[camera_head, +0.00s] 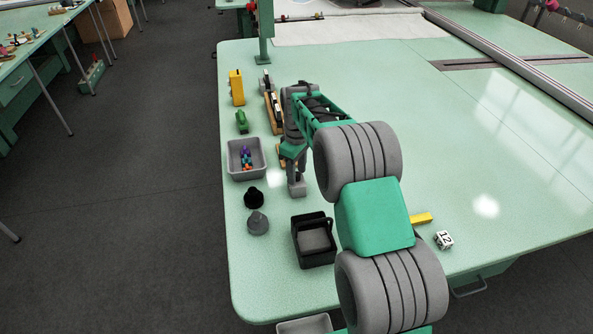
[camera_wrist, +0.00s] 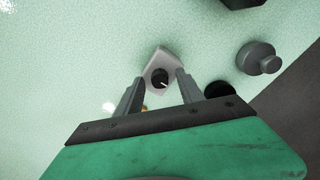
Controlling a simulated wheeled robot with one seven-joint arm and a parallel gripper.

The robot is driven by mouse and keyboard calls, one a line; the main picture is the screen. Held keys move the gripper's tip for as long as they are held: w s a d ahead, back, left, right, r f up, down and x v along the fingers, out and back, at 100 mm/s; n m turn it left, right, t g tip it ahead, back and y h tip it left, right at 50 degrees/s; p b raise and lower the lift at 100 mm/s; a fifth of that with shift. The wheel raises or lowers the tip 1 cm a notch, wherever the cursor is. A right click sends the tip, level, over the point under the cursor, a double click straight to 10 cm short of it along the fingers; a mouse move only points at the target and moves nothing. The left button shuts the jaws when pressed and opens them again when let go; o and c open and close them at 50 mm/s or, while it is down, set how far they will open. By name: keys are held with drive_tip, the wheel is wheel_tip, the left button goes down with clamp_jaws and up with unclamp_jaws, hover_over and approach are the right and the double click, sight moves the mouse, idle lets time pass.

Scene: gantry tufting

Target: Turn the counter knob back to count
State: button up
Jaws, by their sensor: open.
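The counter is a small pale grey block (camera_wrist: 162,54) with a round black knob (camera_wrist: 160,77) bearing a short white pointer mark, in the wrist view. The pointer is toward the lower right of the knob in that view. My gripper (camera_wrist: 159,76) is open, with one finger on either side of the knob in the picture. I cannot tell whether the fingers touch it. In the head view, the counter seems to be the grey block (camera_head: 297,189) just below my gripper (camera_head: 291,168), where the knob is hidden.
A black open box (camera_head: 302,255) is nearer, and a grey bin (camera_head: 233,168) of coloured pieces is farther left. The table's right side is largely clear.

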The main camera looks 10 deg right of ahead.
sight(297, 174)
drive_tip(key=shift+r, duration=0.1)
wheel_tip(297, 174, up, 7)
drive_tip(key=shift+b, duration=0.35)
drive_tip(key=shift+r, duration=0.3)
drive_tip(key=shift+s+r, duration=0.15)
drive_tip(key=shift+r, duration=0.05)
drive_tip(key=s+r+m+t, duration=0.1)
drive_tip(key=s+r+m, duration=0.15)
drive_tip(key=s, duration=0.45)
drive_tip(key=s+r+m+t, duration=0.1)
drive_tip(key=s+r+m, duration=0.15)
drive_tip(key=s, duration=0.45)
drive_tip(key=s+f+m+t, duration=0.1)
drive_tip(key=s+f+m, duration=0.3)
drive_tip(key=s, duration=1)
drive_tip(key=shift+s+a+f, duration=0.15)
drive_tip(key=shift+s+a, duration=0.05)
drive_tip(key=shift+a, duration=0.1)
